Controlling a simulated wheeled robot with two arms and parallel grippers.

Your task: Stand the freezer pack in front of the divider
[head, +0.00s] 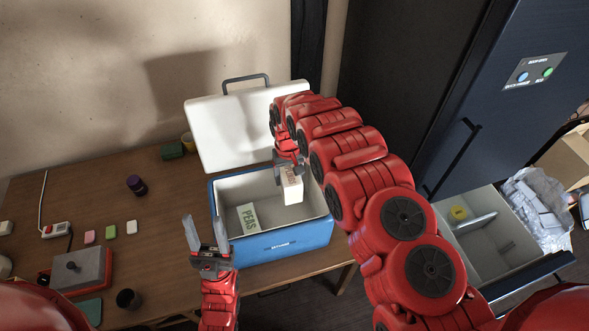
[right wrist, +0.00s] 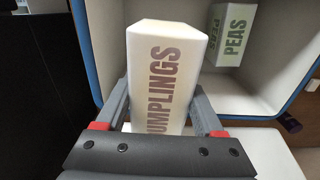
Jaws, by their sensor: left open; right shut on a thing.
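A white box-shaped pack marked DUMPLINGS (right wrist: 160,70) is held in my right gripper (right wrist: 162,112). In the head view this pack (head: 291,186) hangs over the right part of the open blue cooler (head: 285,242). A second pack, marked PEAS (head: 247,217), lies inside the cooler at the left; it also shows in the right wrist view (right wrist: 234,36). An open freezer drawer (head: 518,243) at the right has a low pale divider (head: 476,221) inside. My left gripper (head: 205,232) is open and empty by the cooler's front left corner.
The cooler's white lid (head: 235,130) stands raised behind it. A yellow round thing (head: 458,213) lies in the drawer's back part. The dark freezer (head: 470,100) stands above the drawer. Small blocks, a dark purple jar (head: 136,185) and a grey-red device (head: 80,270) occupy the table's left.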

